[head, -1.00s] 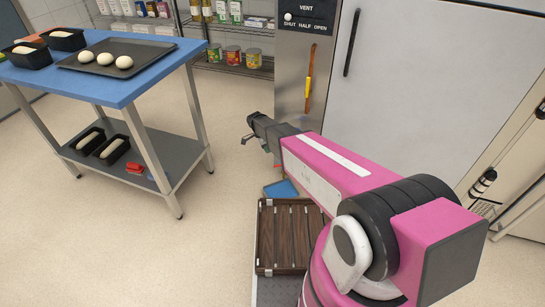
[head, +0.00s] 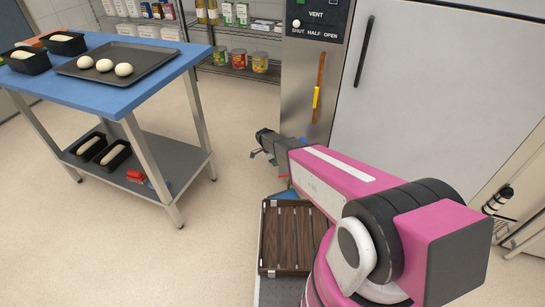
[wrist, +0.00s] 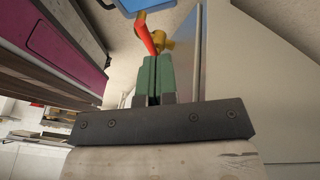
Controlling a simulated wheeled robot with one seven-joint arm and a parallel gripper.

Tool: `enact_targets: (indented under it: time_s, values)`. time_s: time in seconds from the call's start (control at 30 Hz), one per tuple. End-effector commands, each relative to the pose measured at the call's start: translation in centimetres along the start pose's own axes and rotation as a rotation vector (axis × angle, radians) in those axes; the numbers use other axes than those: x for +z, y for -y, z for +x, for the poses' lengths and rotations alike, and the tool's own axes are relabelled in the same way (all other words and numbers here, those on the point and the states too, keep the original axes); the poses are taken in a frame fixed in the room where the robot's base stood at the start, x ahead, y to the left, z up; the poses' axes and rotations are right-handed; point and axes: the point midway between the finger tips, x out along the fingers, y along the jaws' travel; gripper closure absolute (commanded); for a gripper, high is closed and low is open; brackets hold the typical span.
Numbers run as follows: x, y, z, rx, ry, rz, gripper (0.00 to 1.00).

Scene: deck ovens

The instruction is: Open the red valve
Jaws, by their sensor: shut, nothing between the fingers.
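The red valve shows in the wrist view as a red lever (wrist: 146,34) on a brass-coloured body (wrist: 170,45), just beyond my fingertips. My gripper (wrist: 154,60) has its two green fingers pressed together with nothing between them. The fingers point towards the lever; I cannot tell whether they touch it. In the head view my gripper (head: 268,158) is small, at the end of my pink arm in front of the steel vent panel. A small bit of red (head: 283,177) shows beside my arm there, and most of the valve is hidden.
A dark slatted wooden crate (head: 266,262) stands low beside my arm. The steel panel (head: 312,60) and white door (head: 430,90) rise behind. A blue-topped table (head: 150,88) with a tray (head: 150,57) and dough stands left. The floor (head: 225,180) between is clear.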

Motion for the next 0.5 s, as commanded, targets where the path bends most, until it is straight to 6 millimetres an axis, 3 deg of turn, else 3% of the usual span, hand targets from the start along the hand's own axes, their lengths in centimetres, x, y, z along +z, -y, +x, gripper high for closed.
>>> enact_targets:
  time_s: [0.2, 0.5]
  values:
    - [0.5, -0.8, 3.3, 0.0, 0.0, -0.001, 1.0]
    - [1.0, -1.5, 5.0, -0.001, 0.0, 0.0, 1.0]
